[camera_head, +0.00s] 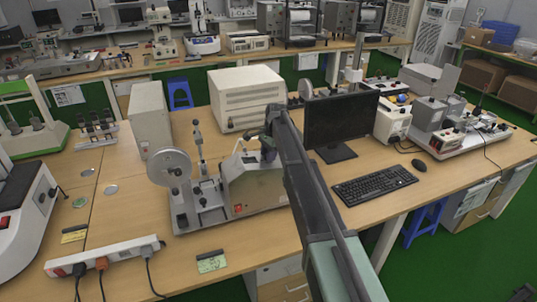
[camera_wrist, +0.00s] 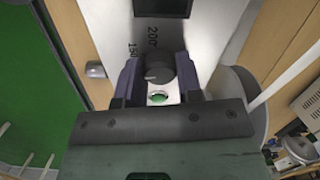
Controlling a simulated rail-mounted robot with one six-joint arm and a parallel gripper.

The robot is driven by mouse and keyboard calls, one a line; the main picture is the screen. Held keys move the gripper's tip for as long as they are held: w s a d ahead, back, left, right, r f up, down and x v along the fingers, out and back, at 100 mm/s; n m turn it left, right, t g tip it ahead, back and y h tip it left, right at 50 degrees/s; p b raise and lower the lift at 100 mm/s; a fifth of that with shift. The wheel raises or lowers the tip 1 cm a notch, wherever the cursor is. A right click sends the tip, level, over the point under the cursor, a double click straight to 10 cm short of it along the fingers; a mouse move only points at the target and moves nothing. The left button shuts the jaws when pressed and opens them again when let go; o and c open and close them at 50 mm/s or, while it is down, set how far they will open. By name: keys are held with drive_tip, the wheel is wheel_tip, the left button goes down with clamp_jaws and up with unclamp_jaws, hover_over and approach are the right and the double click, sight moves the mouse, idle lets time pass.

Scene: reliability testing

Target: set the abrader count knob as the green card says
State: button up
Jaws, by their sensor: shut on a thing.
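The abrader (camera_head: 255,186) is a grey-beige machine with a large disc, on the middle bench. My gripper (camera_head: 268,150) is at its upper face; my arm hides part of it. In the wrist view, my gripper (camera_wrist: 158,80) is shut on the dark round count knob (camera_wrist: 159,66), one finger on each side. The numbers 150 and 200 are printed on the pale panel beyond the knob. I cannot make out where the knob points. The green card (camera_head: 211,263) lies at the bench's front, its writing too small to read.
A green-lit button (camera_wrist: 159,97) sits close below the knob, and a dark display (camera_wrist: 162,6) above it. A monitor (camera_head: 340,118) and keyboard (camera_head: 375,185) stand right of my arm. A power strip (camera_head: 105,256) with cables and a yellow card (camera_head: 74,234) lie at the front left.

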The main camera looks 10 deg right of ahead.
drive_tip(key=m, duration=0.6)
drive_tip(key=shift+m, duration=0.4)
idle(0.3)
drive_tip(key=o, duration=0.9)
drive_tip(key=r+p, duration=0.3)
drive_tip(key=d+r+p, duration=0.1)
drive_tip(key=r+p, duration=0.6)
drive_tip(key=shift+w+d+r+p, duration=0.3)
drive_tip(key=shift+d+r+p, duration=0.05)
drive_tip(key=shift+d, duration=0.05)
